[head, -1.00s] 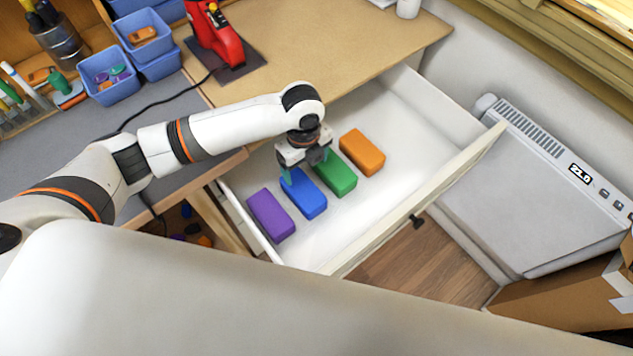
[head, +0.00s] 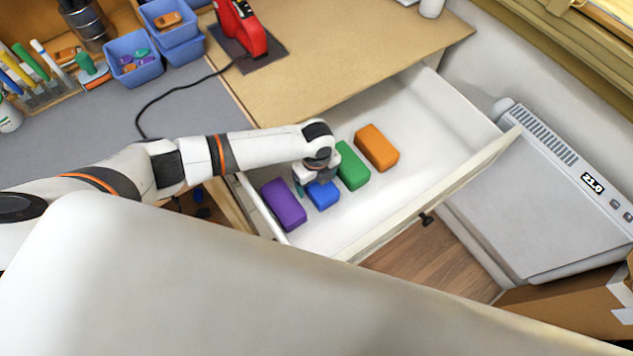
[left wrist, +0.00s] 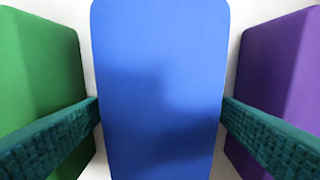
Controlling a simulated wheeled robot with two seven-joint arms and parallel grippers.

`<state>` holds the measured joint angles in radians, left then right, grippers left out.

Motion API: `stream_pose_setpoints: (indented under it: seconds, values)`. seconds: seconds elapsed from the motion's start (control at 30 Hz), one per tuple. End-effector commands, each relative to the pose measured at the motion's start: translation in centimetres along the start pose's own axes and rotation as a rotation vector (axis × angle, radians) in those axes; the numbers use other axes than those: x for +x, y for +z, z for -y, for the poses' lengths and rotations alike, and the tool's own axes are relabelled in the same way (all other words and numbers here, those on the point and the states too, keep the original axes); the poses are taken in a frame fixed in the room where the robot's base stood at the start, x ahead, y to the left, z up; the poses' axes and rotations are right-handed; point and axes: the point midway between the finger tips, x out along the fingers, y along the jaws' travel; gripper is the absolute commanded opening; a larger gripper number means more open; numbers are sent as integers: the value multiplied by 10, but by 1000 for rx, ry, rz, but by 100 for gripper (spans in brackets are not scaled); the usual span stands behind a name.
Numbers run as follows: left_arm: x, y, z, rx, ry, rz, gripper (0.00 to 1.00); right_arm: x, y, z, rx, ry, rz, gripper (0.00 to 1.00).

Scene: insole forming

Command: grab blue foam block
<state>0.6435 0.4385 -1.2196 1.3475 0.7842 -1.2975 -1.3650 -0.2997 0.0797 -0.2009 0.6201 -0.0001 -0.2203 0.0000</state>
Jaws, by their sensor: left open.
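The blue foam block (head: 323,195) lies in the open white drawer, between a purple block (head: 283,204) and a green block (head: 352,166). My left gripper (head: 316,186) is over the blue block and hides its far part in the head view. In the left wrist view the blue block (left wrist: 160,95) fills the middle. The open teal fingers of my left gripper (left wrist: 160,120) stand on both sides of it, one toward the green block (left wrist: 42,70) and one toward the purple block (left wrist: 280,80). Whether either finger touches a block is unclear. My right gripper is not in view.
An orange block (head: 376,148) lies beyond the green one. The drawer's front wall (head: 420,205) rises on the near right side. The drawer floor (head: 430,140) is clear to the right. The desk top (head: 340,50) borders the drawer's far side.

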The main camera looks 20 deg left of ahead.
Motion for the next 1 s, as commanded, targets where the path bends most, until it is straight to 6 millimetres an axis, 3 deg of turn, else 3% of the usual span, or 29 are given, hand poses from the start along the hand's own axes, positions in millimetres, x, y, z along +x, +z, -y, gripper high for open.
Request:
stream_pose_setpoints:
  seconds: [0.17,0.43,0.77,1.0]
  values:
    - [0,0,0,0,0,0,81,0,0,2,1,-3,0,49]
    - [0,0,0,0,0,0,37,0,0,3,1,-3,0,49]
    - [-8,0,0,0,1,0,36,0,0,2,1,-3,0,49]
    - [-52,0,-1,2,4,-1,36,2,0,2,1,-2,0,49]
